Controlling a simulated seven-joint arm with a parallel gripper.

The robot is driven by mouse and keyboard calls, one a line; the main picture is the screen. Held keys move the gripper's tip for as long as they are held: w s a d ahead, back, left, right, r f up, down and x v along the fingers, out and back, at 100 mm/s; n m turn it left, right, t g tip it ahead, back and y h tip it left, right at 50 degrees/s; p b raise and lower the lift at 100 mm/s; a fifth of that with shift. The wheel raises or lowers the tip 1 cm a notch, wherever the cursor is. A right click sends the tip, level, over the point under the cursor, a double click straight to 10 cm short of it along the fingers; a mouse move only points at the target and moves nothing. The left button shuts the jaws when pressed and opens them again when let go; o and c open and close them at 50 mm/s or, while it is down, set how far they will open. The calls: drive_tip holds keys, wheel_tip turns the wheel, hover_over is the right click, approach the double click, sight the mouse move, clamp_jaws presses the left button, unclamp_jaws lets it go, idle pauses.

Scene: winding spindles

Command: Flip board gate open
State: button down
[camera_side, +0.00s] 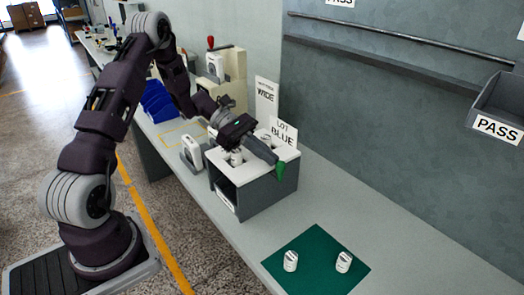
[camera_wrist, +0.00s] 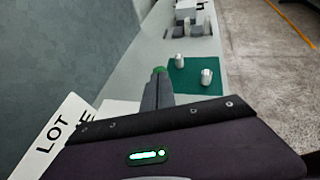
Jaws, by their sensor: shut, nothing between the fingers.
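My gripper (camera_side: 279,170) is shut and empty, with its grey fingers together and green tips pointing down to the right. It is above the right front part of a grey box with a white top (camera_side: 253,192); whether the tips touch it I cannot tell. In the wrist view the shut fingertips (camera_wrist: 160,71) appear before the green mat. I cannot make out a board gate for certain in either view. At the far end of the bench, the wrist view shows a small pale unit with dark parts (camera_wrist: 188,14), too small to read.
A LOT BLUE card (camera_side: 284,134) and a WIDE card (camera_side: 267,100) stand behind the box. A beige machine with a red-knobbed lever (camera_side: 237,66) is further back.

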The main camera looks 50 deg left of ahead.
drive_tip(key=d, duration=0.7)
drive_tip(key=shift+d, duration=0.15)
drive_tip(key=v, duration=1.4)
drive_tip(key=shift+a, duration=0.25)
